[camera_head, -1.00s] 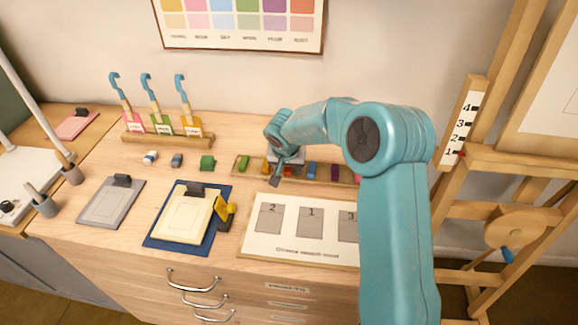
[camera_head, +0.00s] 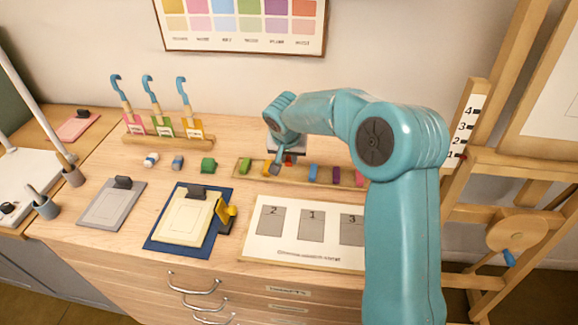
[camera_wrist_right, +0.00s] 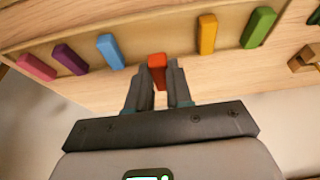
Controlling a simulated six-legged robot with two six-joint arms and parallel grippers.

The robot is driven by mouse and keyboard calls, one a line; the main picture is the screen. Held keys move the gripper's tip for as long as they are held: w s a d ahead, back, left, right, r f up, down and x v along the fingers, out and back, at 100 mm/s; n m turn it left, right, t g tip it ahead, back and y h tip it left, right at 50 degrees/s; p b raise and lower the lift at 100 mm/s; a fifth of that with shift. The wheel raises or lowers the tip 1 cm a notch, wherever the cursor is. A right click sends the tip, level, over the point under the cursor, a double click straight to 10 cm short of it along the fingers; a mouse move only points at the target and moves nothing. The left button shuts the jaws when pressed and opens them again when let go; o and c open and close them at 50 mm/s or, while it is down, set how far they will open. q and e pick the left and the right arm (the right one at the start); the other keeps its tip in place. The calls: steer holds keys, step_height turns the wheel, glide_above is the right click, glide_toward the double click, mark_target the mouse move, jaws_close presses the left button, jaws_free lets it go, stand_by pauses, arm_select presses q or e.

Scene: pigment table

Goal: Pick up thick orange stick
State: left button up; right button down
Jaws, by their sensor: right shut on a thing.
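The thick orange stick (camera_wrist_right: 157,68), a reddish-orange block, is between the two fingers of my right gripper (camera_wrist_right: 158,82) in the right wrist view. The fingers are shut on it, one on each side. It is over or in the wooden tray, in the row between the blue and yellow sticks; I cannot tell whether it still touches the tray. In the head view my right gripper (camera_head: 281,168) hides most of the orange stick (camera_head: 289,159). My left gripper is not in view.
The wooden tray (camera_head: 256,179) also holds green (camera_head: 245,166), yellow (camera_head: 266,166), blue (camera_head: 312,173), purple (camera_head: 336,175) and pink sticks. A numbered card (camera_head: 303,250) lies in front. A clipboard (camera_head: 186,222) and a yellow-handled stamp (camera_head: 226,211) are at left.

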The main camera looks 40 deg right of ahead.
mark_target(288, 159)
step_height(288, 159, up, 15)
steer(key=shift+r+p, duration=0.2)
steer(key=shift+p, duration=0.15)
steer(key=c, duration=1.7)
jaws_free()
jaws_close()
steer(key=shift+w, duration=0.3)
steer(key=shift+f, duration=0.1)
